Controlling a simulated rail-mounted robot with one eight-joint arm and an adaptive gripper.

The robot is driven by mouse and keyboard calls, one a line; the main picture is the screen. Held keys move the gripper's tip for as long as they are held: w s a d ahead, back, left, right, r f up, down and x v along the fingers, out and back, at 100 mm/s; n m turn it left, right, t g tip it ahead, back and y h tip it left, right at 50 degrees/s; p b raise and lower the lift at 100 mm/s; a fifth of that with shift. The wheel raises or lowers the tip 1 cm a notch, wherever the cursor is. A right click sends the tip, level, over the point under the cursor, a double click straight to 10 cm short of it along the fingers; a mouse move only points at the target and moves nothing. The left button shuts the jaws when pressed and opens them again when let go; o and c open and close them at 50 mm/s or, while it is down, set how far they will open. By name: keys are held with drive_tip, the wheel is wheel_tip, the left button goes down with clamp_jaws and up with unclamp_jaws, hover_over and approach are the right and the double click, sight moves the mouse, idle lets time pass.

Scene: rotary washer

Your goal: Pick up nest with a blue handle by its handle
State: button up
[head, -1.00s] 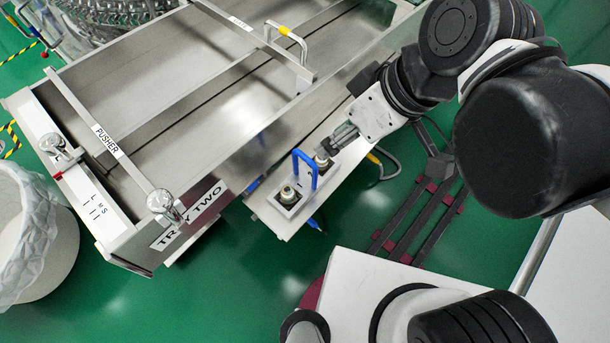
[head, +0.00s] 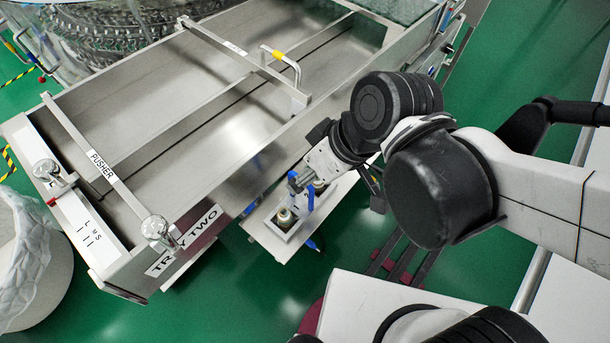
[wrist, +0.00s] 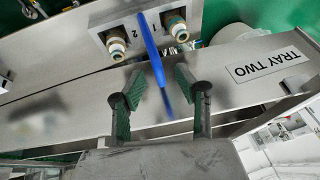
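The nest (head: 272,232) is a small metal holder with two round fittings and a blue handle (head: 311,198) standing up from it. It sits on the narrow shelf beside the long tray. In the wrist view the nest (wrist: 147,32) is at the top, marked 1 and 2, and its blue handle (wrist: 152,50) runs down between my fingers. My gripper (wrist: 160,84) is open, with a gap on both sides of the handle. In the head view my gripper (head: 302,181) is at the handle's upper part, and my arm hides some of the nest.
The metal tray labelled TRAY TWO (head: 166,262) lies close alongside to the left, with a pusher bar (head: 100,160) across it. Another bar with a yellow-marked handle (head: 278,56) stands further back. A lined bin (head: 38,285) is at the lower left.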

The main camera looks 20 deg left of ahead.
drive_tip(key=shift+x, duration=1)
clamp_jaws()
